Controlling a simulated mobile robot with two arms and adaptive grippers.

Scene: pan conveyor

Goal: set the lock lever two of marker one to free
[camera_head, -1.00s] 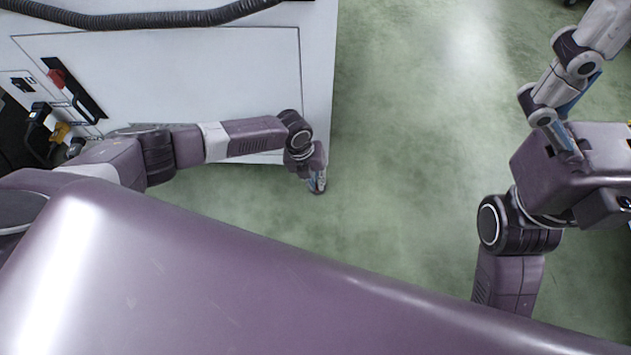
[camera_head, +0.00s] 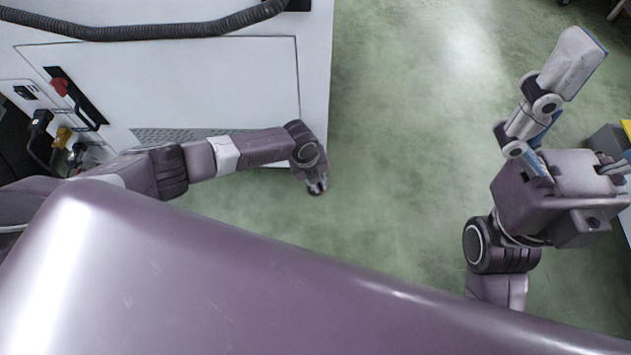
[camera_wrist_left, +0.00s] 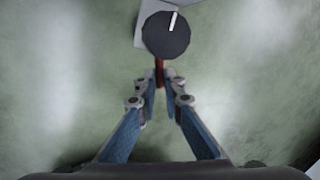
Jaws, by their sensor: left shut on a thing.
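In the left wrist view, a round black knob (camera_wrist_left: 166,36) with a white mark sits in front of a light grey part (camera_wrist_left: 141,22). A thin dark red piece (camera_wrist_left: 159,72), which looks like a lever, sticks out below the knob. My left gripper (camera_wrist_left: 160,88) is shut on this red piece at its fingertips. In the head view, my left gripper (camera_head: 316,188) is small and foreshortened at the end of the left arm; what it holds cannot be made out there. My right gripper (camera_head: 597,108) is spread open and empty at the right.
A white machine cabinet (camera_head: 220,80) with a black corrugated hose (camera_head: 150,31) stands at the upper left. A red switch (camera_head: 60,87) and plugged cables are on its left part. Green floor (camera_head: 400,150) is clear in the middle. A grey box (camera_head: 606,140) is at the right edge.

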